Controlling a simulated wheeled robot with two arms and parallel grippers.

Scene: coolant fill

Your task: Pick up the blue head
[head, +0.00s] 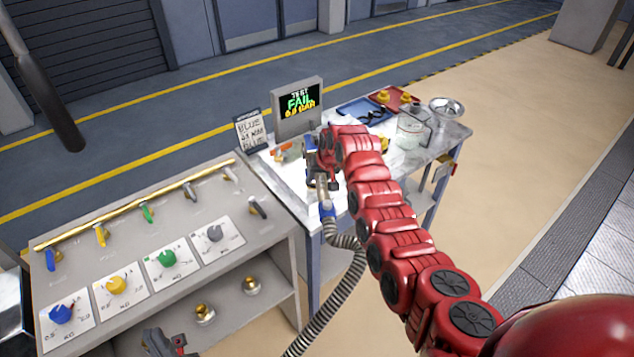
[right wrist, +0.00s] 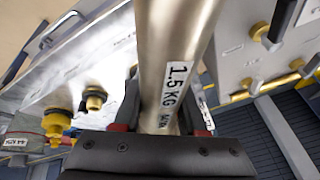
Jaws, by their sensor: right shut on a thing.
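The blue head shows in the head view as a metal tube with a blue collar (head: 327,209) at its lower end, where a ribbed grey hose joins it. My right gripper (head: 322,162) is around its upper part, over the near left corner of the light-topped table. In the right wrist view the jaws (right wrist: 163,122) are shut on a metal cylinder (right wrist: 178,45) labelled "1.5 KG". Its far end is outside that view. My left gripper (head: 165,342) is partly visible at the bottom edge of the head view, in front of the grey bench; its fingertips are unclear.
The grey bench (head: 175,205) carries coloured levers and dials, with brass fittings on its lower shelf. The hose hangs between bench and table.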

